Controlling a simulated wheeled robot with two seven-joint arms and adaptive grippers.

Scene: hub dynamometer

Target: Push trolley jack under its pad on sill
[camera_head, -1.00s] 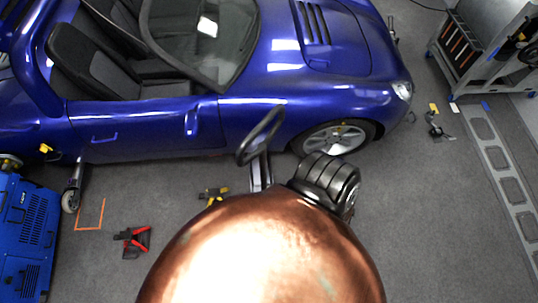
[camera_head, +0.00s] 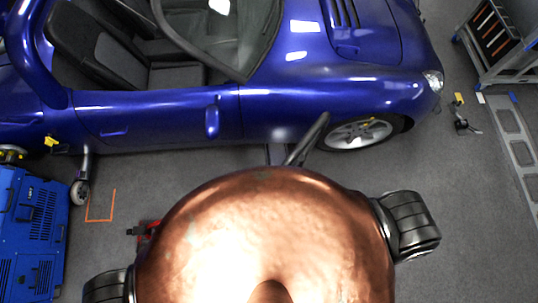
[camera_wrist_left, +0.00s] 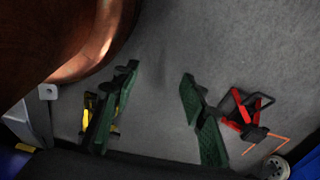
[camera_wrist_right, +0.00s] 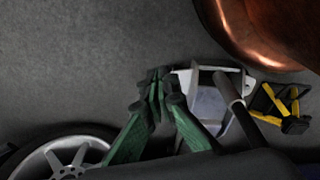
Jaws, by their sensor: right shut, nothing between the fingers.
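The trolley jack (camera_head: 276,154) lies low beside the blue car's sill (camera_head: 190,147), just behind the front wheel. My copper body hides part of it. Its dark handle (camera_head: 308,138) leans up toward the car. In the right wrist view the pale jack frame (camera_wrist_right: 205,78) and handle (camera_wrist_right: 230,88) are right beside my right gripper (camera_wrist_right: 157,78), whose green fingers are closed together and empty. My left gripper (camera_wrist_left: 158,75) is open over bare floor, its green fingers spread apart. The pad under the sill cannot be made out.
A red jack stand (camera_wrist_left: 243,115) and a yellow one (camera_wrist_left: 100,112) stand on the floor below my left gripper. The yellow stand also shows right of the jack in the right wrist view (camera_wrist_right: 280,105). A blue machine (camera_head: 32,230) is at left.

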